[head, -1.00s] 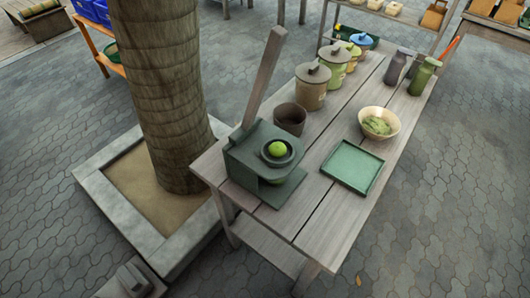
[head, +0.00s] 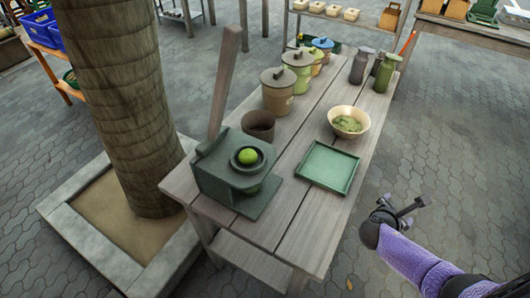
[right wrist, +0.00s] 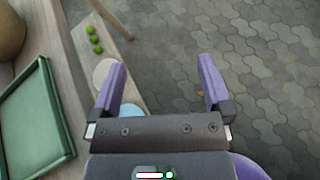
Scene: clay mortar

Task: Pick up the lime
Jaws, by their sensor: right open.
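A green lime (head: 247,156) sits in the round dark cup of a dark green press (head: 225,175) at the near left corner of the wooden table. My right gripper (head: 403,207) is off the table's right side, over the paving, well apart from the lime. In the right wrist view my right gripper (right wrist: 161,78) is open, with nothing between its fingers. That view also shows a few small green limes (right wrist: 94,39) lower down beside the table edge. My left gripper is not in view.
A green square tray (head: 328,167) and a bowl with green contents (head: 349,122) stand right of the press. A brown cup (head: 258,125) and lidded canisters (head: 277,92) stand behind it. The press's long lever (head: 224,82) rises steeply. A tree trunk (head: 113,100) stands left.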

